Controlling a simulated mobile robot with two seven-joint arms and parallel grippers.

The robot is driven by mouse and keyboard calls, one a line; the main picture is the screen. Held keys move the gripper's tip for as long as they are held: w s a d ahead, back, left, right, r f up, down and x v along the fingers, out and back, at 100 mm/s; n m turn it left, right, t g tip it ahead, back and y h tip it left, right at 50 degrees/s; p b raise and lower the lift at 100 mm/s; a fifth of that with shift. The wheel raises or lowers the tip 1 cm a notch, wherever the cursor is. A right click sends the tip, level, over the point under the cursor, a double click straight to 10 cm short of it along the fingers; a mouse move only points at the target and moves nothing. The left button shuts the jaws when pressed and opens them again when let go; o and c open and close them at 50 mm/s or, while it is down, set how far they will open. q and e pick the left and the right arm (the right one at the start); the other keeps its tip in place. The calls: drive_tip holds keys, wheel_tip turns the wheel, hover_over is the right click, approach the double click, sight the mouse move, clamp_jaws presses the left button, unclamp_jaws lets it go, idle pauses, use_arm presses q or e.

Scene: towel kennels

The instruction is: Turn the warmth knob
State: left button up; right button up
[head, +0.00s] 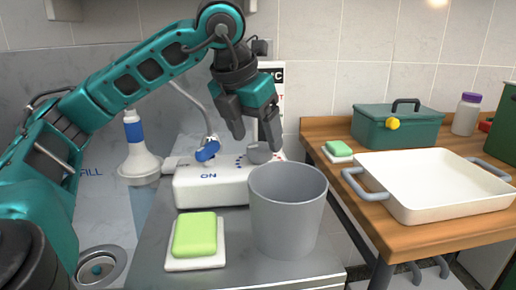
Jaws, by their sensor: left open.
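A white unit (205,189) marked ON stands on the grey metal counter. A round grey knob (259,154) sits on its top right, with small blue dots on its left and red marks on its right; it appears to be the warmth knob. My left gripper (247,147) points down at the knob, fingers apart, one finger partly covering it. Whether a finger touches the knob I cannot tell. My right gripper is not in view.
A grey bin (287,215) stands close in front of the unit's right side. Green soap (195,235) on a white dish lies in front. A white funnel-shaped item (139,160) is at left. A white tray (435,180) and teal box (398,130) stand on the wooden table.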

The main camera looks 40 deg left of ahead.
use_arm(q)
drive_tip(key=shift+x, duration=1.15)
drive_tip(key=c, duration=1)
